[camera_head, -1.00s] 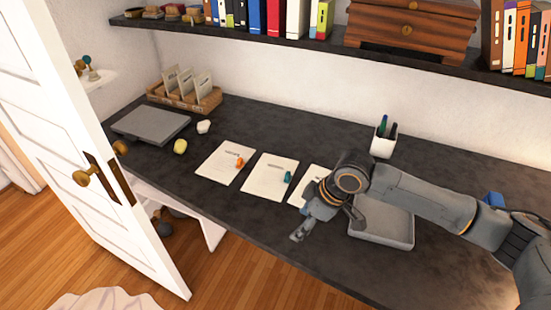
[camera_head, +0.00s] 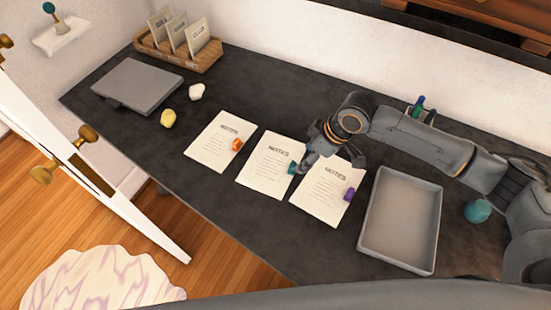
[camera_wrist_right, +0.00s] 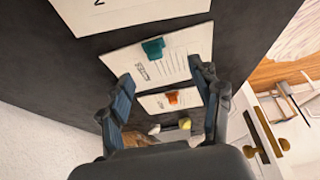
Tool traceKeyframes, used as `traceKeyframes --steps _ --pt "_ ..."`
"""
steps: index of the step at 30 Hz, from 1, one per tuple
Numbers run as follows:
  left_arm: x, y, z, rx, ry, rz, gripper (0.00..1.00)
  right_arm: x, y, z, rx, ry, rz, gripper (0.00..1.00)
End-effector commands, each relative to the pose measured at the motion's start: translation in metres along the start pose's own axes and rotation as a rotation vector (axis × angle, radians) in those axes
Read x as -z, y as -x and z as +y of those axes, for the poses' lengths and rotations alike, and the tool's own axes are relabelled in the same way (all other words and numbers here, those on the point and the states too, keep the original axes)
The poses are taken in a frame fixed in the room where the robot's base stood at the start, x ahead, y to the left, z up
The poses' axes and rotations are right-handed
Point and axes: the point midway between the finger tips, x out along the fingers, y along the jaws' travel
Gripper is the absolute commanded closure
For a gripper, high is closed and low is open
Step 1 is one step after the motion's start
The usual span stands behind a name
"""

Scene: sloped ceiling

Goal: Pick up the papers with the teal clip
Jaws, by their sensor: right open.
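The papers with the teal clip (camera_head: 262,168) lie flat on the dark desk, in the middle of three sheets marked NOTES. Their teal clip (camera_head: 292,168) is at the right edge, and it also shows in the right wrist view (camera_wrist_right: 153,48). My right gripper (camera_head: 304,166) is open and empty, beside the teal clip, over the gap towards the purple-clipped papers. In the right wrist view its fingers (camera_wrist_right: 163,75) spread apart with the teal-clipped papers beyond them. Whether it touches them I cannot tell. My left gripper is not in view.
Papers with an orange clip (camera_head: 218,142) lie left, and papers with a purple clip (camera_head: 322,195) right. A grey tray (camera_head: 402,215) stands further right, with a teal ball (camera_head: 478,210) beyond. A grey flat slab (camera_head: 138,83) and a wooden file holder (camera_head: 180,54) are far left.

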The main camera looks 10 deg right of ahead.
Motion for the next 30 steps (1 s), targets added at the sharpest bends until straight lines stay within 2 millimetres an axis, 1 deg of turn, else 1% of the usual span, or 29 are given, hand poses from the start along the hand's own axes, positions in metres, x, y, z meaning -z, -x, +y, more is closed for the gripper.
traceKeyframes --steps 1,4,6,10,13,17,21,24,30 --pt "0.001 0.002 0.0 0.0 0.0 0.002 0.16 0.0 -0.01 -0.001 0.002 -0.001 -0.001 0.36" --pt "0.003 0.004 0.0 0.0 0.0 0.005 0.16 0.001 -0.025 0.0 0.001 -0.002 -0.001 0.36" --pt "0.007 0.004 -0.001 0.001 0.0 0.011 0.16 0.001 -0.033 0.0 0.001 -0.001 0.0 0.36" --pt "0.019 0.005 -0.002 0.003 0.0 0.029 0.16 0.0 -0.039 0.001 -0.001 0.0 0.0 0.36" --pt "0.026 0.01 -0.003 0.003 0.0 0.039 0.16 0.002 -0.048 0.003 0.0 0.0 0.0 0.36" --pt "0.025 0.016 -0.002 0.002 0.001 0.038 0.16 0.003 -0.065 0.007 0.0 -0.001 -0.002 0.36" --pt "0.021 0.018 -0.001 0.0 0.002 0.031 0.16 0.002 -0.084 0.008 0.0 0.0 0.0 0.36" --pt "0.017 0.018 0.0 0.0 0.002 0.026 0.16 0.002 -0.089 0.008 -0.001 0.001 -0.001 0.36" --pt "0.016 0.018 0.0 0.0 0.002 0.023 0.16 0.001 -0.09 0.008 -0.001 0.001 0.0 0.36"
